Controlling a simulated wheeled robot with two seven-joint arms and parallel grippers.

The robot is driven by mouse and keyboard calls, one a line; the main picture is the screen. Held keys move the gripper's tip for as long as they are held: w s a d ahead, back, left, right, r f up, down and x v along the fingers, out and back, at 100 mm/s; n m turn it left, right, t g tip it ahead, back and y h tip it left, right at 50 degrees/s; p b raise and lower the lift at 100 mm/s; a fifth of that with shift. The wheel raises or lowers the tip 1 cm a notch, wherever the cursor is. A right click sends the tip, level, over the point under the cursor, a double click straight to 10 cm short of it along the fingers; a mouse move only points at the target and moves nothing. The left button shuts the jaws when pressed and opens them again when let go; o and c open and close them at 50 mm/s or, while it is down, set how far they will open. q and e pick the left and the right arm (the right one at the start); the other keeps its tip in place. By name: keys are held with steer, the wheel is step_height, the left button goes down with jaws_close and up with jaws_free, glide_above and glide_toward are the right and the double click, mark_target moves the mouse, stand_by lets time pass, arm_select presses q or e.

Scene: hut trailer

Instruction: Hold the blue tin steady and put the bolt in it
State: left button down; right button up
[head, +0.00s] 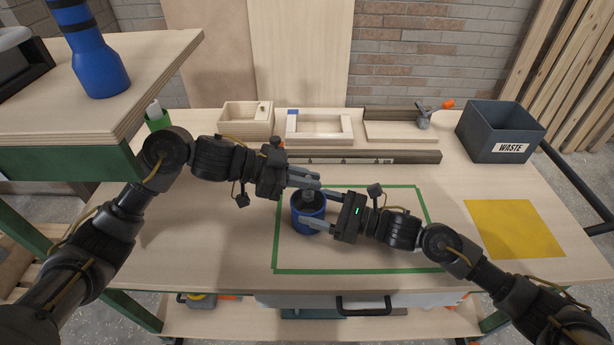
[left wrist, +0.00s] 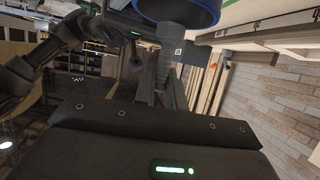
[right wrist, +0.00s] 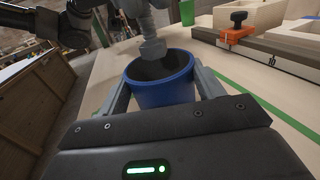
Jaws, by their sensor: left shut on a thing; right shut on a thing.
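The blue tin (head: 307,218) stands upright on the workbench, inside the green taped outline. My right gripper (head: 313,208) is shut on it, with one finger on each side; the tin (right wrist: 163,88) shows between these fingers in the right wrist view. My left gripper (head: 314,183) is above the tin and shut on the grey bolt. The bolt (right wrist: 152,47) hangs head down over the tin's open mouth in the right wrist view. The bolt (left wrist: 165,68) also shows between the left fingers in the left wrist view, close to the tin's rim (left wrist: 208,22).
A blue bottle (head: 98,65) stands on a raised shelf at left. Wooden trays (head: 245,120) and a dark rail (head: 390,156) lie behind the taped area. A waste bin (head: 500,130) stands back right. A yellow square (head: 513,228) is clear at right.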

mark_target(306, 200)
arm_select(q)
steer(key=shift+f, duration=3.35)
steer(key=c, duration=1.4)
jaws_free()
steer(key=shift+o, duration=0.2)
steer(key=shift+a, duration=0.15)
steer(key=v, duration=1.2)
steer(key=shift+w, duration=0.1)
arm_select(e)
steer(key=o, duration=1.1)
steer(key=v, duration=1.2)
